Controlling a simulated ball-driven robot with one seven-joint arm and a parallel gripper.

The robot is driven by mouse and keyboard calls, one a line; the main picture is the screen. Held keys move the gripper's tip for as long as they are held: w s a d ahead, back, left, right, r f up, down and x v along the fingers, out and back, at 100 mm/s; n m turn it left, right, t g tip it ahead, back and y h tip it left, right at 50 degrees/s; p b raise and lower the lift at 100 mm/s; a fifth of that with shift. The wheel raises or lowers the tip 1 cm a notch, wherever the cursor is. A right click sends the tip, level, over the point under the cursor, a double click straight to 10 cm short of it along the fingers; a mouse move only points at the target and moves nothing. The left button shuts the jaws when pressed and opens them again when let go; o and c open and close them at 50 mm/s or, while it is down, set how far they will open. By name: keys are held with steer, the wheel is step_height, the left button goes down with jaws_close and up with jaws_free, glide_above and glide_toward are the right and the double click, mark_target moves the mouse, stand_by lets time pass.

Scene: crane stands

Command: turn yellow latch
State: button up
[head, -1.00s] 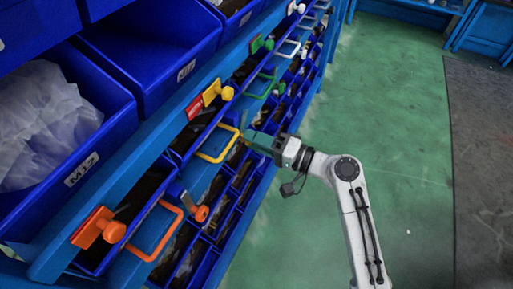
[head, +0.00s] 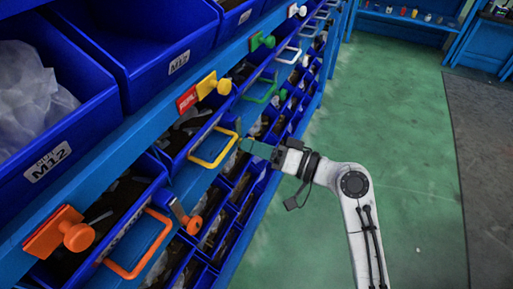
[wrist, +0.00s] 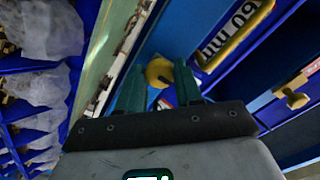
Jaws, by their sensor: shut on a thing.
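The round yellow knob of a yellow latch (wrist: 159,72) sits between the two green fingers of my gripper (wrist: 158,88) in the wrist view. My gripper is shut on this knob. In the head view my gripper (head: 258,149) is at the rack's side, just right of the yellow drawer handle (head: 228,150), and the held latch is hidden there. The yellow handle also shows in the wrist view (wrist: 236,40). Another yellow latch (head: 214,85) with a round knob sits on the rail above, beside a red label; it also shows in the wrist view (wrist: 292,95).
An orange latch (head: 188,217), an orange handle (head: 140,246) and an upper orange latch (head: 62,232) are nearer. Green and white handles and latches continue farther along. Blue bins (head: 55,120) fill the left. Green floor (head: 395,110) to the right is clear.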

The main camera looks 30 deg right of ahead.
steer(key=shift+f, duration=0.1)
steer(key=o, duration=1)
steer(key=shift+o, duration=0.2)
steer(key=v, duration=1)
steer(key=shift+s+d, duration=0.2)
steer(key=shift+s, duration=0.15)
